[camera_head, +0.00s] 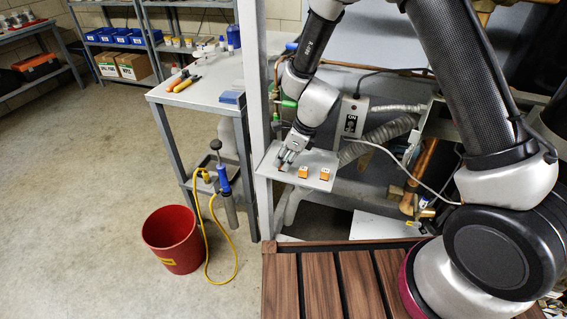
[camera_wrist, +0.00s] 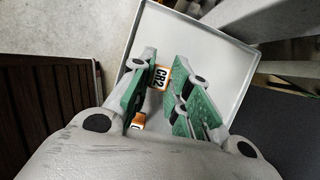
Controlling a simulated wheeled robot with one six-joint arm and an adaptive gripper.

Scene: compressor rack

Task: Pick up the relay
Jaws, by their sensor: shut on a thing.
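My gripper (camera_head: 287,160) is low over the left part of a small grey tray. In the wrist view its green-padded fingers (camera_wrist: 168,75) are closed on an orange and white relay marked CR2 (camera_wrist: 158,77), which sits between the fingertips. I cannot tell whether this relay still touches the tray. In the head view the fingers mostly hide it. Two more orange relays with white tops, a middle one (camera_head: 303,171) and a right one (camera_head: 325,174), stand on the tray to the right of my gripper. Part of another relay (camera_wrist: 138,121) shows beside the left finger in the wrist view.
The tray (camera_head: 318,184) is fixed by a grey rack post (camera_head: 256,120). A switch box (camera_head: 352,116) and grey hoses are behind it. A bench (camera_head: 205,92) with tools stands to the left. A red bucket (camera_head: 172,239) and yellow hose are on the open floor.

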